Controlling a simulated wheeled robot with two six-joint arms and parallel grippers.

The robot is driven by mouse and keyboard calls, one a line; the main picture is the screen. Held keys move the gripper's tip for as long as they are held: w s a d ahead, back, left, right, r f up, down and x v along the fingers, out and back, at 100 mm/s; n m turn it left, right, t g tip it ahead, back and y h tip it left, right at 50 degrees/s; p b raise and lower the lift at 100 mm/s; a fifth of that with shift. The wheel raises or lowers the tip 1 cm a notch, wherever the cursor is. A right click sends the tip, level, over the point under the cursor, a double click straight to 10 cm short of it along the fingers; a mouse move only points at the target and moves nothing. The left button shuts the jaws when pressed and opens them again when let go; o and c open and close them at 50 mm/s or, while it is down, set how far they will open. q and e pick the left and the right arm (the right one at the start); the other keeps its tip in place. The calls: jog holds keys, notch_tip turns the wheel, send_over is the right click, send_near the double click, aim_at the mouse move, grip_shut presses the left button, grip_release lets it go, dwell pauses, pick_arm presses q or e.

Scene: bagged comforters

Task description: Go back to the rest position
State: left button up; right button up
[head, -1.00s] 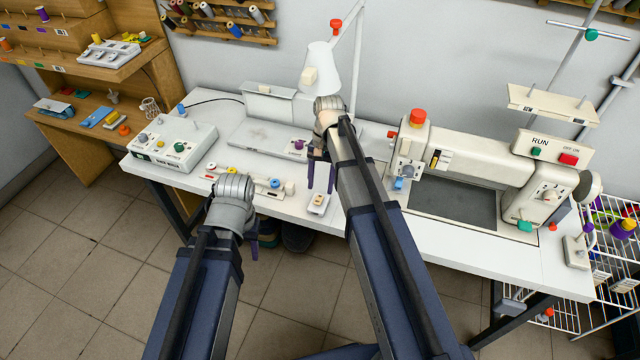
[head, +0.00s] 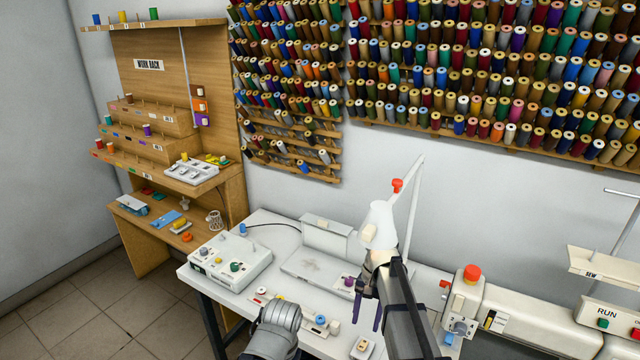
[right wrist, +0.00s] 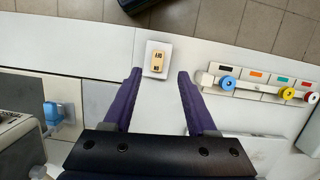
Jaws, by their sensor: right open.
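My right gripper (head: 368,311) hangs over the white table (head: 262,303) with its purple fingers pointing down. In the right wrist view its fingers (right wrist: 160,75) are apart with nothing held between them.
A control box (head: 230,262) stands at the table's left. A white lamp (head: 379,225) stands close behind my right gripper. A sewing machine (head: 520,318) is to the right. A strip with coloured spools (right wrist: 262,85) lies near the table's edge. A wooden work rack (head: 175,130) is at left.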

jog(key=s+a+n+t+h, duration=0.2)
jog(key=s+a+n, duration=0.7)
jog(key=s, duration=0.6)
jog(key=shift+s+a+f+n+h, duration=0.2)
jog(key=shift+s+a+n+h, duration=0.15)
jog(key=shift+a, duration=0.5)
